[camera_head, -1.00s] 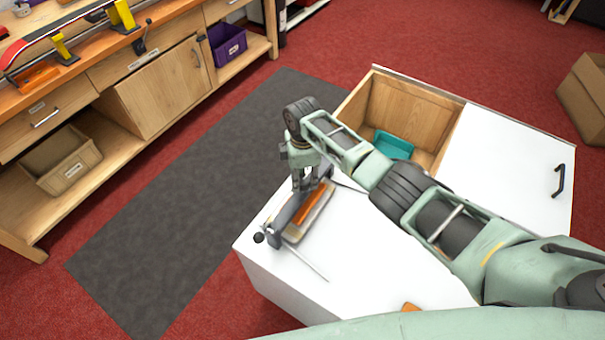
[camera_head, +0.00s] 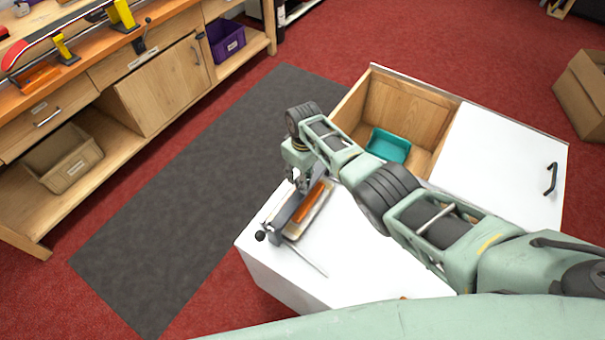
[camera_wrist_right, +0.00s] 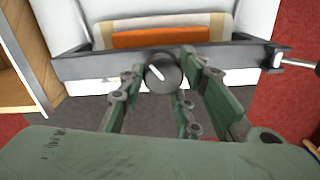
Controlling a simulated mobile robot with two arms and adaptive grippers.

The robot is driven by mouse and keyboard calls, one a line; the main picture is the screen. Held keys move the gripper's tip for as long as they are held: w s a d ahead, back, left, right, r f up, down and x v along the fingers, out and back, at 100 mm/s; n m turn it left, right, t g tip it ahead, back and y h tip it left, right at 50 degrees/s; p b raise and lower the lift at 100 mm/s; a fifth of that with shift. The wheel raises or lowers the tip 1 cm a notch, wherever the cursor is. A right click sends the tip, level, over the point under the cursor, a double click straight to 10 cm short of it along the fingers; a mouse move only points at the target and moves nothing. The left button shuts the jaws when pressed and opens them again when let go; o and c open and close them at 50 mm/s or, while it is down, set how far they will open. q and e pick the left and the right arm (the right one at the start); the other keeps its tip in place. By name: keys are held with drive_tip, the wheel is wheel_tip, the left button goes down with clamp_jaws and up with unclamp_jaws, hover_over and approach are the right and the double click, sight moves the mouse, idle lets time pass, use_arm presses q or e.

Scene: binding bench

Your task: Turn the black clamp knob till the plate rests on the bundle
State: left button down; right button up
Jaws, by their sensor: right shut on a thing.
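The black clamp knob (camera_wrist_right: 163,72) with a white mark shows in the right wrist view, in front of a dark grey clamp bar (camera_wrist_right: 90,68). My right gripper (camera_wrist_right: 165,80) has its fingers on both sides of the knob and is shut on it. Behind the bar lies the bundle (camera_wrist_right: 112,30), tan and cream, with an orange piece (camera_wrist_right: 150,38) along it. In the head view my right gripper (camera_head: 303,184) is at the far end of the clamp bar (camera_head: 280,222), hiding the knob. I cannot tell whether the plate touches the bundle. My left gripper is not in view.
The clamp stands near the left edge of a white-topped cabinet (camera_head: 350,262). A thin rod (camera_head: 308,260) and a black ball end (camera_head: 260,236) are at its near end. An open compartment with a teal tray (camera_head: 388,146) lies behind my arm. A wooden bench (camera_head: 150,90) stands left.

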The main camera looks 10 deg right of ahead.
drive_tip(key=m, duration=0.3)
drive_tip(key=r+m+p, duration=0.1)
drive_tip(key=shift+w+d+m, duration=0.2)
drive_tip(key=shift+w+m, duration=0.1)
drive_tip(key=shift+m, duration=0.5)
drive_tip(key=shift+d, duration=0.15)
idle(0.5)
idle(0.6)
drive_tip(key=o, duration=1.1)
drive_tip(key=shift+s, duration=0.15)
drive_tip(key=shift+c, duration=0.2)
drive_tip(key=shift+s, duration=0.1)
drive_tip(key=shift+f, duration=0.1)
